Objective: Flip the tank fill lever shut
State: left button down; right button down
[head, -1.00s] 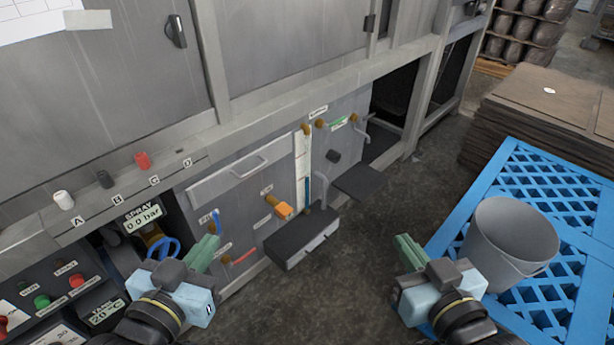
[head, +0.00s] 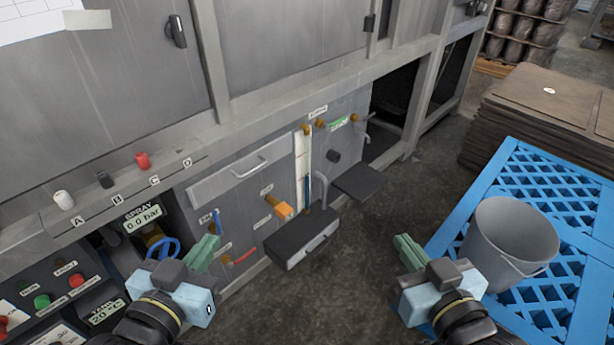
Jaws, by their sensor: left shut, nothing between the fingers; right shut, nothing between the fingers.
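A small blue lever (head: 217,221) stands upright on the lower machine panel, beside a label too blurred to read. A red lever (head: 242,258) lies nearly level below it, and a green lever (head: 338,123) sits at the panel's upper right. The labels do not show clearly which one is the tank fill lever. A white gauge strip (head: 303,160) has a blue column in its lower part. My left gripper (head: 208,246) is shut and empty, just below the blue lever in the picture and seemingly apart from it. My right gripper (head: 405,248) is shut and empty over the floor.
A dark box (head: 300,243) juts from the panel between the grippers, with an orange block (head: 284,210) above it. A blue valve wheel (head: 163,248) is left of my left gripper. A grey bucket (head: 508,240) stands on a blue pallet (head: 490,187) at right.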

aim_at(219, 233)
jog(key=u, duration=1.6)
jog(key=i, duration=0.45)
jog(key=z, duration=1.1)
